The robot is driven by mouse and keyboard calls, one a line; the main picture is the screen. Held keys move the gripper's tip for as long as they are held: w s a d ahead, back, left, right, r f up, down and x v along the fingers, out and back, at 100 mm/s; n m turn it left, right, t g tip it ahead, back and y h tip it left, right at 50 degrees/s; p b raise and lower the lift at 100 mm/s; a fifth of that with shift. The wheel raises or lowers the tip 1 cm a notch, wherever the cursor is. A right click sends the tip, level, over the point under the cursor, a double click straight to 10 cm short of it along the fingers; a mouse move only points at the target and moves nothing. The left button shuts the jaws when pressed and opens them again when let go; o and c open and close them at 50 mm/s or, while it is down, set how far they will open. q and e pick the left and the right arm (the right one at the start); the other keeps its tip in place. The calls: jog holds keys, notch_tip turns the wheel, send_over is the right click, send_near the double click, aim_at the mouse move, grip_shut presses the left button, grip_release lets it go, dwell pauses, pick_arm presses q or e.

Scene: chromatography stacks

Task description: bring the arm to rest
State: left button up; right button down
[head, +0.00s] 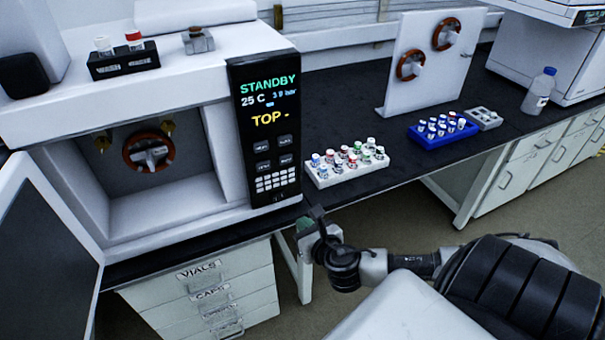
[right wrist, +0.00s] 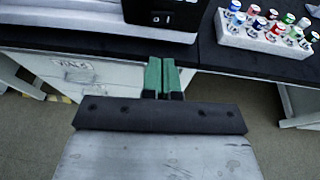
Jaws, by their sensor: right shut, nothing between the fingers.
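My right gripper (head: 308,225) shows in the head view just off the front edge of the black bench, below the instrument's display panel. In the right wrist view its two green fingertips (right wrist: 161,76) are together with nothing between them. It touches no object that I can see. My right arm comes in from the lower right of the head view. My left gripper does not show in either view.
A white rack of vials (head: 347,172) stands near the bench edge, right of the gripper. The chromatography instrument (head: 215,125) has its door (head: 50,240) open at left. Drawers (head: 205,295) lie below. A blue vial rack (head: 443,133) and bottle (head: 540,90) stand farther right.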

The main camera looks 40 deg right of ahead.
dwell(0.4)
jog(key=s+d+f+m+g, duration=0.2)
jog(key=f+m, duration=0.2)
jog(key=f, duration=0.4)
jog(key=s+d+f+m+g, duration=0.15)
jog(key=f+m, duration=0.25)
jog(key=f, duration=0.4)
jog(key=s+a+f+m+g, duration=0.1)
jog(key=s+f+m+g, duration=0.2)
jog(key=s+f+m, duration=0.35)
jog(key=s+f+m+g, duration=0.2)
jog(key=s+f+m, duration=0.15)
jog(key=f, duration=0.55)
jog(key=s+a+f+m+g+y, duration=0.1)
jog(key=s+a+f+m+g, duration=0.1)
jog(key=s+a+f+m, duration=0.4)
jog(key=s+a+f+m+g+y, duration=0.2)
jog(key=s+a+f+m, duration=0.4)
jog(key=s, duration=0.9)
jog(key=shift+s+a+f+m+g, duration=0.25)
jog(key=shift+s+a+m+g, duration=0.1)
jog(key=shift+a+m, duration=0.25)
jog(key=c, duration=1.8)
grip_release()
jog(key=shift+c, duration=0.2)
